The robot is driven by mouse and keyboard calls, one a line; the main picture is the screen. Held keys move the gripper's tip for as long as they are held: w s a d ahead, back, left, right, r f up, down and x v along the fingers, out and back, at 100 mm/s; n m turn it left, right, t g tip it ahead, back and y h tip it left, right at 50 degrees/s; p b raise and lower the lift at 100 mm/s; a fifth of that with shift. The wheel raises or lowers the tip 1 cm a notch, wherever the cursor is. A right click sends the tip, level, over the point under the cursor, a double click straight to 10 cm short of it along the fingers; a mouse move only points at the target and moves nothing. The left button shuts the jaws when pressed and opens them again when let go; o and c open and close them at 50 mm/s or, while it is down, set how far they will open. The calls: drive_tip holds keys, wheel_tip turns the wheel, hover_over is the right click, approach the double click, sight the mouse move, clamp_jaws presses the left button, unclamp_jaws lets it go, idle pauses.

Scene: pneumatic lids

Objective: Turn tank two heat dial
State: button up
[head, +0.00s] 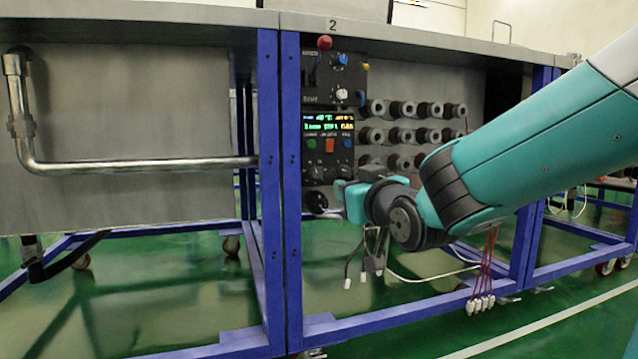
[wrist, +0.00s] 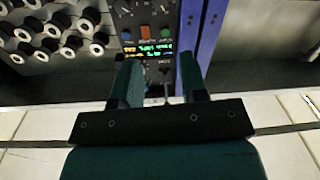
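The tank two control panel (head: 328,125) is black and hangs under the "2" label on the blue-framed tank. It has a lit display (head: 328,122) with green text, coloured buttons below, and small dark dials (head: 316,172) at the bottom. I cannot read which dial is the heat one. My gripper (head: 345,188) is in front of the panel's lower right part and hides some of it. In the wrist view my gripper (wrist: 160,75) is open, its two dark green fingers apart. The display (wrist: 150,52) and a small dial or lever (wrist: 165,72) show between them, apparently untouched.
Several round dark fittings with pale ends (head: 412,108) stick out right of the panel. A blue post (head: 291,190) stands close at its left. A red knob (head: 324,42) juts from the panel top. Loose cables hang below my gripper.

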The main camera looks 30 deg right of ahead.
sight(318, 173)
drive_tip(key=p+x, duration=1.5)
drive_tip(key=p, duration=0.1)
drive_tip(key=shift+d, duration=0.1)
drive_tip(key=shift+x, duration=0.8)
drive_tip(key=shift+c, duration=0.5)
drive_tip(key=c, duration=0.6)
